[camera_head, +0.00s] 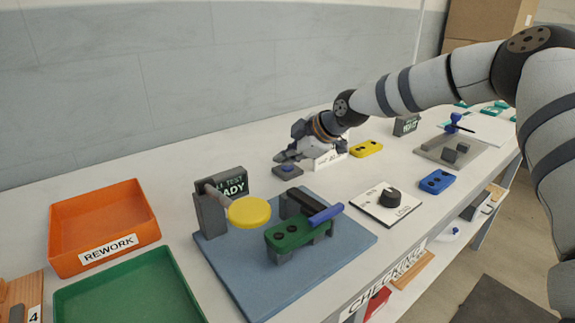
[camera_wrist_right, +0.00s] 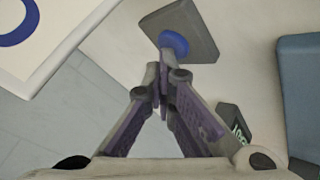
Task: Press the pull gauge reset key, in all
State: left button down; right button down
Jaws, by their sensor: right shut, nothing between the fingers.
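The reset key is a blue round button on a small dark grey block (camera_head: 293,172), beside the pull test display (camera_head: 236,184), which reads READY. In the right wrist view the blue button (camera_wrist_right: 176,42) sits on its grey block (camera_wrist_right: 197,22), just beyond my fingertips. My right gripper (camera_head: 281,158) is shut and empty, with its tips close over the key; it also shows in the right wrist view (camera_wrist_right: 163,68). I cannot tell whether the tips touch the button. My left gripper is not in view.
A blue mat (camera_head: 345,251) carries a yellow disc (camera_head: 249,211) on a grey post and a green fixture (camera_head: 290,239). An orange REWORK tray (camera_head: 100,262) and a green tray (camera_head: 75,301) stand at left. A white plate with a black knob (camera_head: 371,208) lies right.

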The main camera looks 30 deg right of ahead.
aim_at(286, 168)
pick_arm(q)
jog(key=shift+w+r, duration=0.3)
pick_arm(e)
jog(key=shift+r, duration=0.9)
